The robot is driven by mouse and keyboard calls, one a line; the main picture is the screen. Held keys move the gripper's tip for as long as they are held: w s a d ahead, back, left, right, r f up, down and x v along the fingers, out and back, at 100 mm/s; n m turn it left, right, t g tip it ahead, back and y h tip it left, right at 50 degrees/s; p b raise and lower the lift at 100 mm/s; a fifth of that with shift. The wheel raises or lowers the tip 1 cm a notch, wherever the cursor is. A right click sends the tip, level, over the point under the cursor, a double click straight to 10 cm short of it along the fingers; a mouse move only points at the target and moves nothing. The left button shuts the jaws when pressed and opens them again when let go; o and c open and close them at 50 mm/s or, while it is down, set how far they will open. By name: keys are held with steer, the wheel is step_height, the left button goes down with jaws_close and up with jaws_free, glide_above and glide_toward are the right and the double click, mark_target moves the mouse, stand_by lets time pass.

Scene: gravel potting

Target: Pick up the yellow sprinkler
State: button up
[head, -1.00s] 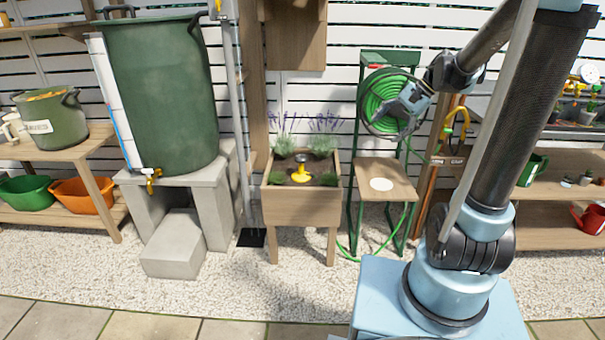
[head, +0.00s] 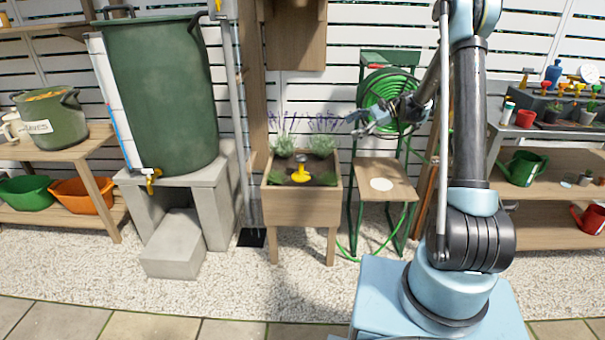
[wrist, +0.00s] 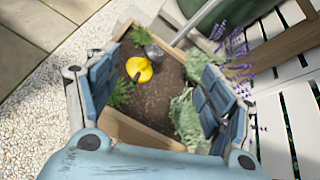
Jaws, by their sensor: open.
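In the wrist view the sprinkler (wrist: 139,69) lies between my finger pads, nearer the left one, and apart from both. My gripper (head: 362,124) is open and empty, above and to the right of the planter in the head view. In the wrist view my gripper (wrist: 155,95) points down toward the soil, with its blue pads spread wide.
Lavender plants (head: 322,140) grow along the planter's back edge. A green hose reel (head: 388,97) hangs behind my gripper. A green barrel (head: 163,100) stands on concrete blocks to the left. A small wooden shelf (head: 385,180) stands right of the planter.

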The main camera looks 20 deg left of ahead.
steer(key=w+a+f+m+g+y, duration=0.1)
steer(key=a+f, duration=0.1)
steer(key=f, duration=0.4)
steer(key=w+a+f+g+y, duration=0.1)
steer(key=a+f, duration=0.1)
steer(key=f, duration=0.5)
steer(key=w+a+f+m+g+y, duration=0.1)
steer(key=w+a+f+g+y, duration=0.1)
steer(key=f, duration=0.5)
steer(key=shift+m, duration=0.3)
steer(key=shift+a+f, duration=0.15)
steer(key=shift+f, duration=0.05)
glide_toward(301, 164)
steer(key=a, duration=0.2)
steer(key=a+f, duration=0.1)
steer(key=a, duration=0.1)
steer(key=shift+s+a, duration=0.1)
steer(key=shift+s, duration=0.15)
steer(key=shift+x, duration=2.85)
steer(key=shift+r, duration=0.15)
steer(key=c, duration=1.4)
